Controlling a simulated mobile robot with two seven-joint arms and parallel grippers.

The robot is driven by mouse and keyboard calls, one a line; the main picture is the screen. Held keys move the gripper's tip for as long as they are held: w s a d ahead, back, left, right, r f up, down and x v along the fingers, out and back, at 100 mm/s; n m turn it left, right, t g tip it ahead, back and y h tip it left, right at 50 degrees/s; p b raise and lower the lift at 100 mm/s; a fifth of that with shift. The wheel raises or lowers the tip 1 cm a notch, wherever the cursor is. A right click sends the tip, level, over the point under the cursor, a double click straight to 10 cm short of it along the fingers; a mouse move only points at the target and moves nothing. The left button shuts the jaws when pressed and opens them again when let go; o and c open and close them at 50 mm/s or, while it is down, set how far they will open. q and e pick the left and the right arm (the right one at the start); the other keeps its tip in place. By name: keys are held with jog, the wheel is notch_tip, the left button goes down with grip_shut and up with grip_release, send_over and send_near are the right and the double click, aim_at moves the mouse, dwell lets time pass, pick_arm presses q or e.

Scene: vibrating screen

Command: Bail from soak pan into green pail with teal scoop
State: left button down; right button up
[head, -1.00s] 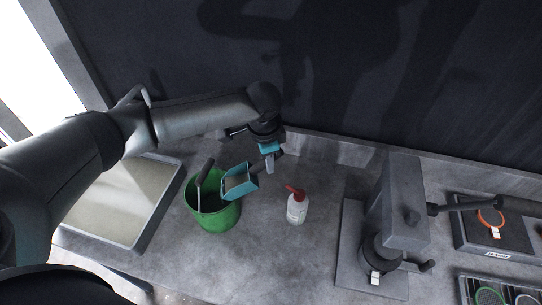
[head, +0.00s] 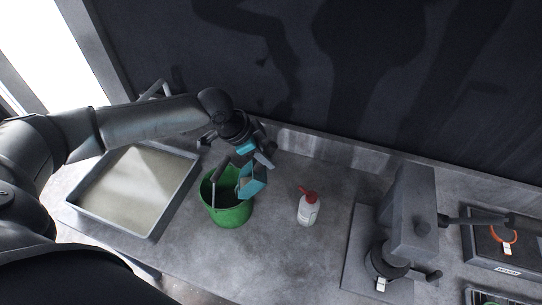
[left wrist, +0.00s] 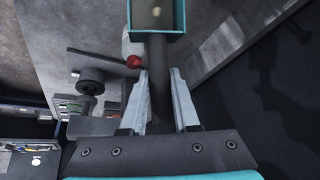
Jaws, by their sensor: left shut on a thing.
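My left gripper (head: 258,158) is shut on the handle of the teal scoop (head: 253,182). The scoop hangs tilted at the right rim of the green pail (head: 232,216), its open side toward the pail. I cannot tell whether it touches the rim. In the left wrist view the scoop (left wrist: 157,32) is at the top, its handle between the fingers (left wrist: 160,85), with something grey-brown showing inside. The pail's inside looks dark; its contents are hidden. The soak pan (head: 92,212), shallow and grey-rimmed with a pale beige content, lies left of the pail. My right gripper is not in view.
A white bottle with a red top (head: 307,208) stands right of the pail. A grey machine (head: 410,215) stands farther right, with trays (head: 505,268) beyond it. A dark wall rises behind the bench. Bare bench (head: 265,255) lies in front of the bottle.

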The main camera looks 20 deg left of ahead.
pick_arm(q)
jog(key=shift+s+a+r+t+h, duration=0.3)
jog(key=shift+a+r+t+h, duration=0.1)
jog(key=shift+a+h, duration=0.15)
jog(key=shift+s+a+r+h+b, duration=0.3)
jog(key=shift+a+h+b, duration=0.1)
jog(key=shift+a+h, duration=0.1)
jog(key=shift+t, duration=0.3)
dwell(1.1)
jog(key=shift+w+d+r+g+y+p, duration=0.2)
jog(key=shift+w+d+g+y+p, duration=0.25)
jog(key=shift+d+p, duration=0.15)
jog(key=shift+w+d+f+g+y, duration=0.15)
jog(key=shift+w+d+y, duration=0.1)
jog(key=shift+d, duration=0.15)
jog(key=shift+w+d+f+g+y, duration=0.1)
jog(key=shift+d+y, duration=0.15)
jog(key=shift+d, duration=0.1)
jog(key=w+d+f+m+g+y+b, duration=0.1)
jog(key=w+d+f+g+y+b, duration=0.2)
jog(key=y, duration=0.6)
jog(key=shift+d+f+g+b, duration=0.55)
jog(key=shift+d+f+g, duration=0.45)
jog(key=shift+d+f, duration=0.45)
